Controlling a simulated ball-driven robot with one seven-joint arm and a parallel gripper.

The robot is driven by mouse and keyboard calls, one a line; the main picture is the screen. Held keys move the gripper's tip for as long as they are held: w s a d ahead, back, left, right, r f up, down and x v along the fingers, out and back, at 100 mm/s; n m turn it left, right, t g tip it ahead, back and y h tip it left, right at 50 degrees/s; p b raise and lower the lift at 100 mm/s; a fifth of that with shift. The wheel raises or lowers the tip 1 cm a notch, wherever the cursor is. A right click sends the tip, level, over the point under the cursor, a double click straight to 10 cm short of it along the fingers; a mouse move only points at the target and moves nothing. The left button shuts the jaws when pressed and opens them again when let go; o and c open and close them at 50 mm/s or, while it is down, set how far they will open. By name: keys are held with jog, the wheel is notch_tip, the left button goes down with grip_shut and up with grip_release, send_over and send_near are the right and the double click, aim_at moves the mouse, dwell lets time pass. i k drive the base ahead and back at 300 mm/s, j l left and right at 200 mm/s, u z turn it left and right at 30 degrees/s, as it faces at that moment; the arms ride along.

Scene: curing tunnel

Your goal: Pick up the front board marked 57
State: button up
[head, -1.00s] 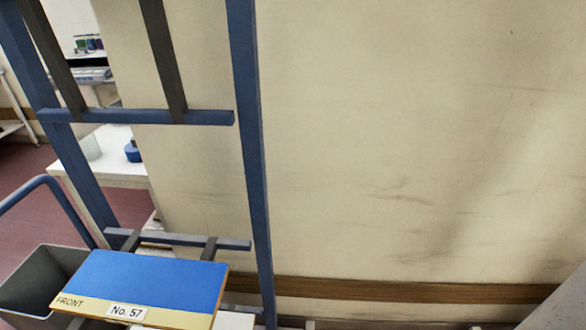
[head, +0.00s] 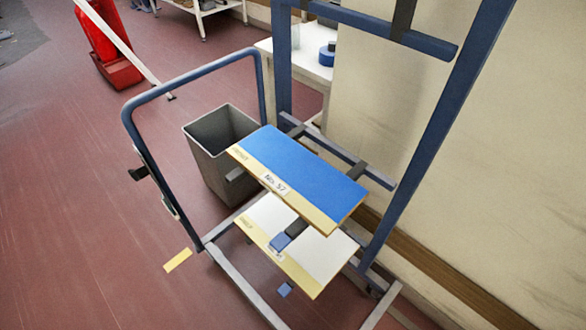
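The front board marked No. 57 (head: 305,172) is a flat panel with a blue face and a pale yellow strip along its near edge. The strip carries the word FRONT and a white No. 57 label. In the head view it lies flat on the upper bars of a blue rack cart (head: 433,140), near the middle of the picture. Its near edge juts out over a lower board. My gripper is not in view.
A white board (head: 320,255) with a yellow strip lies below on the cart, with a small dark and blue object (head: 283,241) on it. A grey bin (head: 208,165) stands behind left. A wall closes the right side.

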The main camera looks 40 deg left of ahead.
aim_at(321, 195)
jog(key=j+u, duration=0.4)
jog(key=i+j+u, duration=0.15)
jog(key=j+u, duration=0.2)
jog(key=i+j+u, duration=0.15)
jog(key=j+u, duration=0.25)
jog(key=i+j+u, duration=0.2)
jog(key=j+u, duration=0.15)
jog(key=j, duration=0.1)
